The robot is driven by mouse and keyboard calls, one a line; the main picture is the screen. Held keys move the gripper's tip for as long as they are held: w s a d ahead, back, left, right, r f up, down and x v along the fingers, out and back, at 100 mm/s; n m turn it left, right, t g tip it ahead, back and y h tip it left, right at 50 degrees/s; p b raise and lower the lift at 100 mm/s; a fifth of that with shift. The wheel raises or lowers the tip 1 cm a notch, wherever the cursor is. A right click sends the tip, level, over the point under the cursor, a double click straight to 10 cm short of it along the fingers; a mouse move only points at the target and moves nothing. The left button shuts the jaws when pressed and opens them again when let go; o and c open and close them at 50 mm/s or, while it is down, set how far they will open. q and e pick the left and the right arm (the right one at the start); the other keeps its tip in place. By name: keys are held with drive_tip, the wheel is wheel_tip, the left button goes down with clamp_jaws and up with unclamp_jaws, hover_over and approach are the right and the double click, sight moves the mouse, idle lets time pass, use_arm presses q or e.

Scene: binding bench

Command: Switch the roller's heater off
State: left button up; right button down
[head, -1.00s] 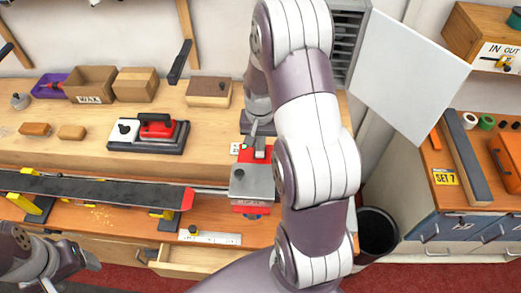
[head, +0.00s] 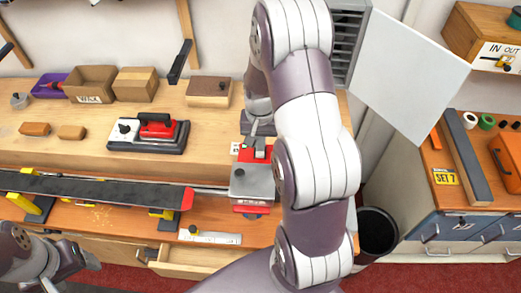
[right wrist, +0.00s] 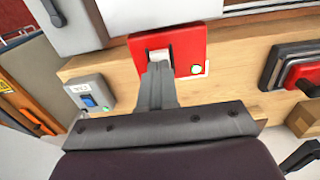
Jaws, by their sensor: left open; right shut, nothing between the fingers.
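The roller (head: 252,183) is a grey-topped unit with red parts, at the front of the bench beside my right arm. A red panel (right wrist: 183,47) with a pale switch (right wrist: 160,56) and a small pale round lamp (right wrist: 197,69) shows in the right wrist view. My right gripper (head: 258,146) is shut and empty, with its fingertips at the panel. Its fingers (right wrist: 157,70) cover the lower part of the switch; I cannot tell whether they touch it. My left gripper (head: 88,260) is open and empty at the lower left, in front of the bench.
A grey box with a blue switch (right wrist: 88,99) stands near the red panel. A red-topped iron (head: 156,127) sits on a dark base on the bench. A long dark ski (head: 90,188) lies on supports left of the roller. A drawer (head: 190,262) stands open below.

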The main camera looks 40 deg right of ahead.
drive_tip(key=shift+f+b, duration=0.8)
drive_tip(key=shift+f, duration=0.45)
idle(0.3)
wheel_tip(320, 180, up, 7)
drive_tip(key=p, duration=0.6)
drive_tip(key=shift+r, duration=0.1)
idle(0.4)
